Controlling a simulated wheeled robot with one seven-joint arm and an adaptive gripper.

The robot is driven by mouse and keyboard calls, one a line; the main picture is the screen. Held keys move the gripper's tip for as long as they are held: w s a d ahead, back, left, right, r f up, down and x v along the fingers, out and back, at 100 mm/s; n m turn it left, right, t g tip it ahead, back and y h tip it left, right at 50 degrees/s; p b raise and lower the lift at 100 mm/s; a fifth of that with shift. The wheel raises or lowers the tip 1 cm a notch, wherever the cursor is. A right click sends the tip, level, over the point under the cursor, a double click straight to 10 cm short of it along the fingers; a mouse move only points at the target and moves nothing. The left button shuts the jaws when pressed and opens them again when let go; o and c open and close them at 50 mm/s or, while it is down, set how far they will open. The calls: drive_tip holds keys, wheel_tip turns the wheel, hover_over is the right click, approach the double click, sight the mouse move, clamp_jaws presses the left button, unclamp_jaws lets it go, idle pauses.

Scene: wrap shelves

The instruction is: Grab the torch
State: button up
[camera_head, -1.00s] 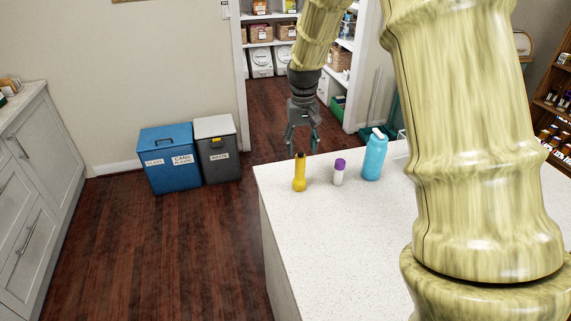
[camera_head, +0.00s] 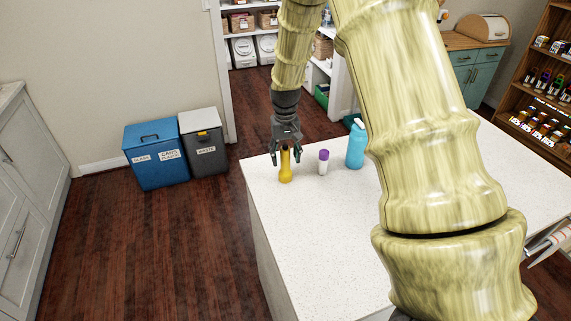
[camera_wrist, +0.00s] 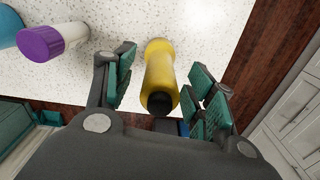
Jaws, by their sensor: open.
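The torch (camera_head: 285,167) is yellow with a dark top end and stands upright on the white counter (camera_head: 310,215), near its far left edge. My gripper (camera_head: 285,160) is open around the upper part of the torch in the head view. In the wrist view the torch (camera_wrist: 160,72) lies between the open fingers of my gripper (camera_wrist: 162,90), with its black end toward the palm. A gap shows on each side of the torch, so the fingers do not appear to touch it.
A white bottle with a purple cap (camera_head: 323,162) stands just right of the torch, and a blue bottle (camera_head: 356,145) stands beyond it. Blue (camera_head: 156,155) and grey (camera_head: 204,142) bins stand on the floor at left. The counter's front part is clear.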

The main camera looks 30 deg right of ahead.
sight(285, 173)
drive_tip(key=shift+w+f, duration=0.2)
drive_tip(key=shift+f, duration=0.8)
drive_tip(key=shift+s+f+p, duration=0.2)
drive_tip(key=shift+f+p, duration=0.15)
drive_tip(key=shift+w, duration=0.1)
clamp_jaws()
